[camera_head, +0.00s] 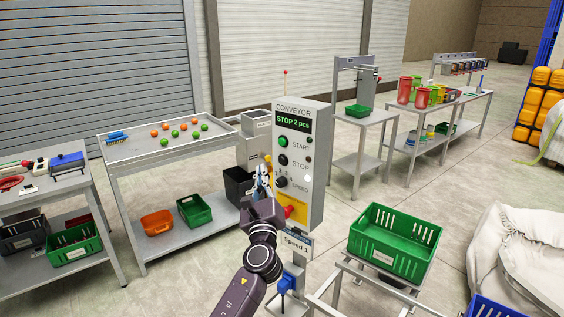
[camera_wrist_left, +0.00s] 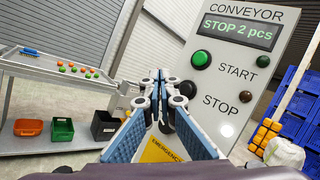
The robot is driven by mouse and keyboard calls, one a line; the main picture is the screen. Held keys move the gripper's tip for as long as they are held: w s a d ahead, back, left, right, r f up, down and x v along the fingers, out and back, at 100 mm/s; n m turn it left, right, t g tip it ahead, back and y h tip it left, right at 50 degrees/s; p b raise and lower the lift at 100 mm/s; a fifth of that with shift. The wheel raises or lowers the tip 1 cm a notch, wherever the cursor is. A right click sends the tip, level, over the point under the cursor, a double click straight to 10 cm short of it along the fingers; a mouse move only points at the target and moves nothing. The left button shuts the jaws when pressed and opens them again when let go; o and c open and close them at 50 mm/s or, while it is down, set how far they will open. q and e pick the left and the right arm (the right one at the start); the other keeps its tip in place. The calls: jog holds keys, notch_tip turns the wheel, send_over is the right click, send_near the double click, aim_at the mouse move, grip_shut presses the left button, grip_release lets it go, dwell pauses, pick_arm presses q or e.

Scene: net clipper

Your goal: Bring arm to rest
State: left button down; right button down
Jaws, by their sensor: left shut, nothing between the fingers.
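My left arm (camera_head: 262,255) reaches up from the bottom middle of the head view. My left gripper (camera_head: 262,172) is shut and empty, fingers pointing up, beside the left edge of the conveyor control box (camera_head: 316,150). In the left wrist view the blue-padded fingers (camera_wrist_left: 160,80) meet at their tips, left of the STOP button. The box display (camera_wrist_left: 238,32) reads "STOP 2 pcs". The green START button (camera_head: 283,141) and dark STOP button (camera_head: 283,160) are uncovered in the head view. I cannot tell whether the fingers touch the box. My right gripper is out of view.
A grey table (camera_head: 150,150) with orange and green balls stands left of the box. A green crate (camera_head: 395,240) sits on a stand at the right. A blue crate (camera_head: 490,307) is at the lower right. Open floor lies behind.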

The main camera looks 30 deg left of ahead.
pick_arm(q)
jog(key=shift+f, duration=0.1)
